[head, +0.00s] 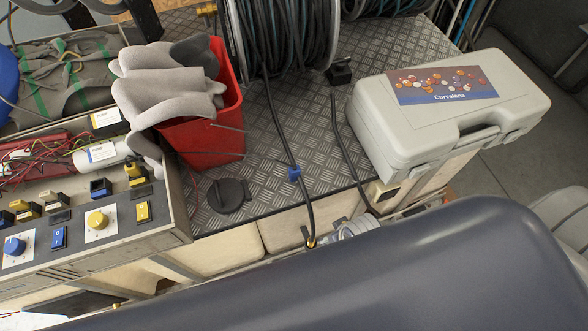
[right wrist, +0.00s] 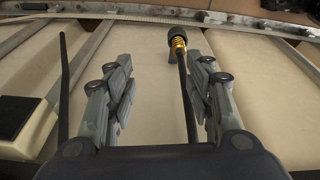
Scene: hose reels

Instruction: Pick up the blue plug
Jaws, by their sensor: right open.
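A small blue piece (head: 295,173), the only plug-like blue thing I make out, sits around a black hose (head: 280,135) that runs down over the front edge of the metal deck. The hose ends in a brass tip (head: 311,242) below that edge. My right gripper (head: 355,227) is mostly hidden behind a large dark shape in the head view. In the right wrist view its fingers (right wrist: 158,95) are spread apart, with a black hose and a brass fitting (right wrist: 178,43) showing between and beyond them. I cannot tell if they touch the hose. The blue piece is not visible there. My left gripper is not in view.
A red bin (head: 205,135) with grey gloves stands left of the hose. A grey case (head: 440,115) lies to the right. A hose reel (head: 290,35) stands behind. A control panel (head: 90,225) is at the left. A second thin hose (head: 350,150) hangs right of the first.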

